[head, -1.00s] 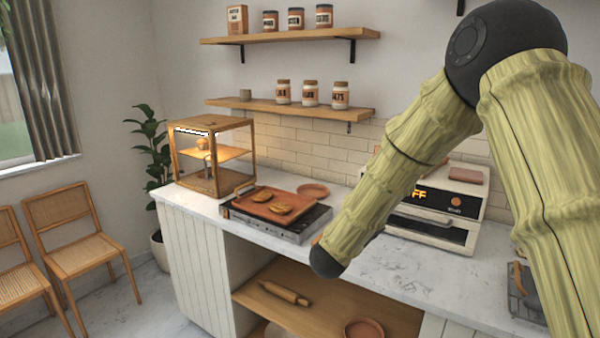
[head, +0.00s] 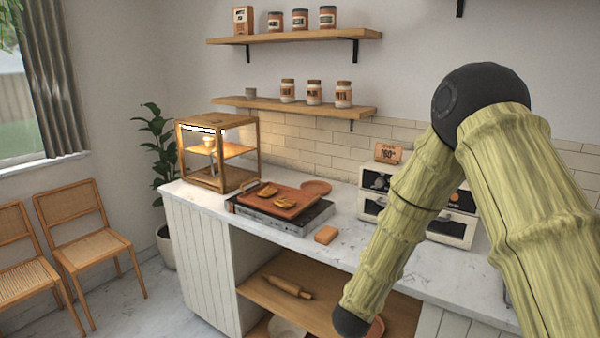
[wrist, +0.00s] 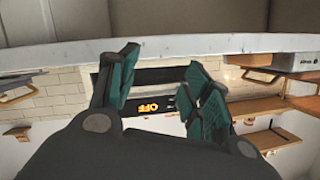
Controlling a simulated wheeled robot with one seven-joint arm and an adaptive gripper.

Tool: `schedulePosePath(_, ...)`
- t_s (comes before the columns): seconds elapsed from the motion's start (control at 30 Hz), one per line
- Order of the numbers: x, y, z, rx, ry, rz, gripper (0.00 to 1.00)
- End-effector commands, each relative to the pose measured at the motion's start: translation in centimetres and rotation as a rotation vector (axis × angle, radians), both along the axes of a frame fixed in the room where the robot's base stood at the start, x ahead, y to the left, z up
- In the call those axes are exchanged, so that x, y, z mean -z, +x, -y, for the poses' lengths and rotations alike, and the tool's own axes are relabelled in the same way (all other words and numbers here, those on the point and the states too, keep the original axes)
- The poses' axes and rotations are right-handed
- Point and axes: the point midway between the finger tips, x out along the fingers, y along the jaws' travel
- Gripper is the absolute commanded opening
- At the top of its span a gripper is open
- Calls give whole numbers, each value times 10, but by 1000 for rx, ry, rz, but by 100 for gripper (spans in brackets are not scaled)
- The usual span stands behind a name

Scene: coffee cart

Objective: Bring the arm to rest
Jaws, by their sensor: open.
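My gripper (wrist: 163,62) shows in the wrist view with its two dark green-padded fingers spread apart. Nothing is held between them. Behind the fingers is a dark panel with an orange lit "OFF" display (wrist: 149,107). In the head view my bamboo-textured arm fills the right side, bent at a dark joint, its lower link slanting down to the left in front of the counter. My gripper cannot be seen in the head view.
The marble counter (head: 350,254) carries a glass-sided case (head: 218,153), a tray (head: 297,200) with pastries on a hot plate, an orange-brown block (head: 326,235) and a white oven (head: 452,228), partly behind my arm. Wall shelves (head: 300,104) hang above. Chairs (head: 95,245) stand left.

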Motion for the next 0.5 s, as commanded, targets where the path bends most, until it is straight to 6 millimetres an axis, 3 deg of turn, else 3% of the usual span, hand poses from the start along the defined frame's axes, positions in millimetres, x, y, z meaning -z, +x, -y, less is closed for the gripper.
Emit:
schedulePosePath(0.03, 27, -13, 1, -29, -5, -58, 49)
schedulePosePath(0.2, 110, -66, 3, -141, -17, -259, 49)
schedulePosePath(0.37, 179, -128, 6, -242, -19, -451, 49)
schedulePosePath(0.5, 230, -192, 8, -328, -12, -620, 49)
